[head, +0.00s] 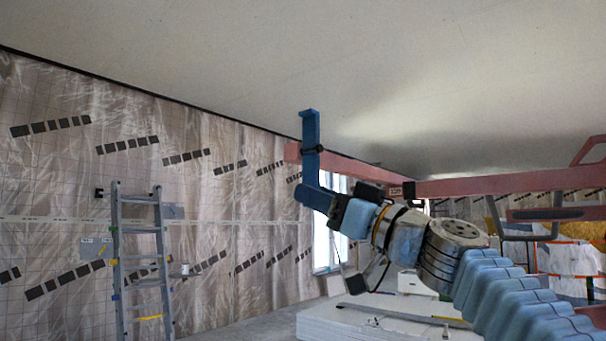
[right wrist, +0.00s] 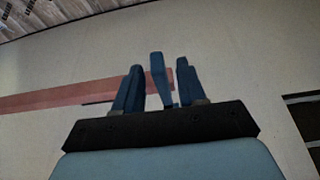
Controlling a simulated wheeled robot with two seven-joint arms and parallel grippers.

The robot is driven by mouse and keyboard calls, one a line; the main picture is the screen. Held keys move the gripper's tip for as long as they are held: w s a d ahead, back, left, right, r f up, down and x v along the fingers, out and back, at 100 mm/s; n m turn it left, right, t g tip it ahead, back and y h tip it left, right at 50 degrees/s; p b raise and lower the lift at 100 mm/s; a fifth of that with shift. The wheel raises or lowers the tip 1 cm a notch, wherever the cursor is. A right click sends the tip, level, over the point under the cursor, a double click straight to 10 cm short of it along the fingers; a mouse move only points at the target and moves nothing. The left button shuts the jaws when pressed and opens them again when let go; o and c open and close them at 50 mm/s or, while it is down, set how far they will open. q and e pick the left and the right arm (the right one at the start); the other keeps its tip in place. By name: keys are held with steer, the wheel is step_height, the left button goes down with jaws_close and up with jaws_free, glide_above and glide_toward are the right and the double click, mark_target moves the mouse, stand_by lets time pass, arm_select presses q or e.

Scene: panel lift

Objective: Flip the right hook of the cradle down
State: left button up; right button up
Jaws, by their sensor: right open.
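The right hook (head: 310,135) of the cradle is a blue bar standing upright near the end of a pinkish-red arm (head: 500,183), with a dark band where the two meet. My right gripper (head: 316,197) is at the lower part of the hook, below the red arm. In the right wrist view, my right gripper (right wrist: 157,70) is open, with one blue finger on each side of the blue hook (right wrist: 157,85). The hook looks nearer the right finger; I cannot tell whether they touch. My left gripper is not in view.
A pale ceiling panel (head: 300,60) spreads above the hook. A grey ladder (head: 140,260) leans by the plastic-covered wall at left. A stack of white boards (head: 370,322) lies on the floor below. Other red cradle parts (head: 588,150) stand at right.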

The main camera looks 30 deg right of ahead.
steer(key=p+x, duration=0.1)
steer(key=x, duration=0.2)
steer(key=shift+w+a+r, duration=0.1)
steer(key=shift+w, duration=0.2)
jaws_close()
